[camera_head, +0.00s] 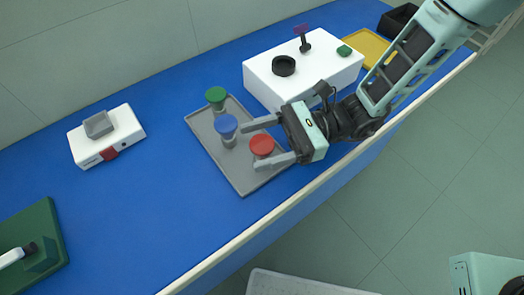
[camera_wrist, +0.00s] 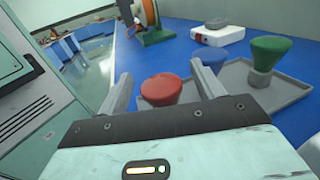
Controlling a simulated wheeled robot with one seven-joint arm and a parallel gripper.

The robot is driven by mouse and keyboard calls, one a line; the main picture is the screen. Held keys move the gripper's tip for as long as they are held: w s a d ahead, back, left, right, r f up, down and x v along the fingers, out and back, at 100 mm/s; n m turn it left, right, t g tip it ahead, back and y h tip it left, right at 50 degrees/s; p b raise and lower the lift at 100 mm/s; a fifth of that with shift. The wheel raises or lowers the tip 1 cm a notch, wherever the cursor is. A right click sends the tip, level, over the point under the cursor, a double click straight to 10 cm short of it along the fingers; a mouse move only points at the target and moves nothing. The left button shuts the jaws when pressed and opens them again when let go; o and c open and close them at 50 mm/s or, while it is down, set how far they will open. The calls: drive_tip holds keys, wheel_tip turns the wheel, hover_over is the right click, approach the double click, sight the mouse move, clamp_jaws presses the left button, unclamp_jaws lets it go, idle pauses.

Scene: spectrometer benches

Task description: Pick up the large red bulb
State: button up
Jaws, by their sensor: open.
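The large red bulb (camera_head: 262,145) stands upright on a grey tray (camera_head: 243,185), near the tray's right side. My gripper (camera_head: 253,143) is open in the head view, with its two fingers on either side of the red bulb. In the wrist view the red bulb (camera_wrist: 161,88) lies beyond and between the two open fingertips (camera_wrist: 163,75). I cannot tell whether either finger touches it. A blue bulb (camera_head: 226,125) and a green bulb (camera_head: 215,95) also stand on the tray. The blue bulb is close to the upper finger.
A white box (camera_head: 290,90) with a black ring (camera_head: 283,66) stands behind my arm. A white device (camera_head: 106,140) is at the left. A dark green board (camera_head: 40,235) lies at lower left.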

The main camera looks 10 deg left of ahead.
drive_tip(key=c, duration=1.1)
drive_tip(key=shift+r, duration=0.1)
